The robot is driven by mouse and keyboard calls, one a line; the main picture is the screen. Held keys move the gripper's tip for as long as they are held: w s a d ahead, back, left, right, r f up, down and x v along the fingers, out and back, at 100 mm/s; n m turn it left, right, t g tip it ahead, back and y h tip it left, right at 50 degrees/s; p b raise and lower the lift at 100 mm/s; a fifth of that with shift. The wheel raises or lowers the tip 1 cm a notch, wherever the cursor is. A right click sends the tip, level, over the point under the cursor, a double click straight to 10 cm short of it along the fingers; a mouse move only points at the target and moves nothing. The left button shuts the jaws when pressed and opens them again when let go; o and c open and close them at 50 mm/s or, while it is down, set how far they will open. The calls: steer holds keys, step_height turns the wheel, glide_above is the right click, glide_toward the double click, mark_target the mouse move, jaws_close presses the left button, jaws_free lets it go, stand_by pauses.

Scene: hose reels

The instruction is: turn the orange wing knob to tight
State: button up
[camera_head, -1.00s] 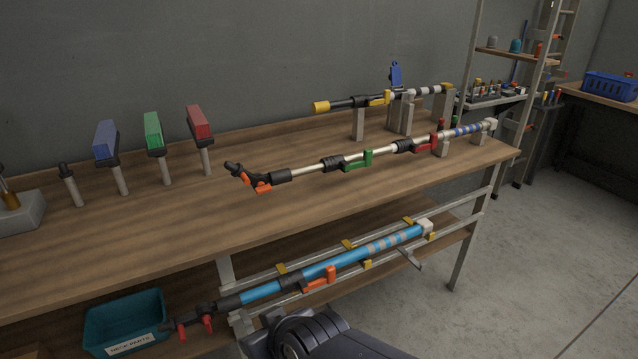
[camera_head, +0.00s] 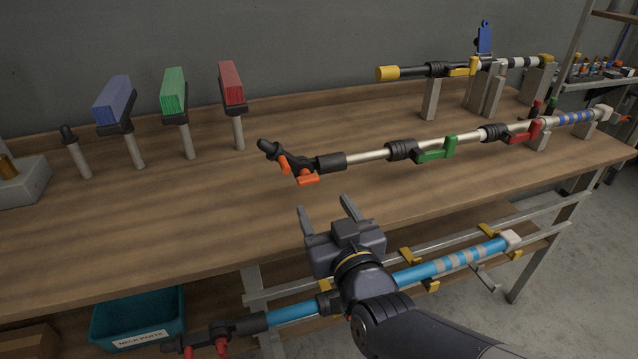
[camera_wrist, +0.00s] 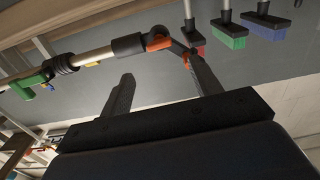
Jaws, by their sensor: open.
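The orange wing knob (camera_head: 306,178) sits at the black angled joint at the left end of the white pole (camera_head: 369,155) above the bench. A second orange piece (camera_head: 284,163) is beside it on the same joint. Both orange parts also show in the wrist view, the larger one (camera_wrist: 158,43) at the end of the black collar. My gripper (camera_head: 326,207) is open and empty. It is in front of the bench edge, below and slightly right of the knob in the head view, with its fingers pointing up toward it. The fingers appear apart from the knob.
The pole also carries a green lever (camera_head: 436,150) and a red lever (camera_head: 522,134). A yellow-ended pole (camera_head: 407,72) is behind it. Blue, green and red brushes (camera_head: 232,84) stand at the left. A blue pole (camera_head: 430,271) lies on the rack below, beside a teal bin (camera_head: 138,314).

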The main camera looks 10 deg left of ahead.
mark_target(309, 181)
steer(key=x, duration=0.8)
steer(key=c, duration=1)
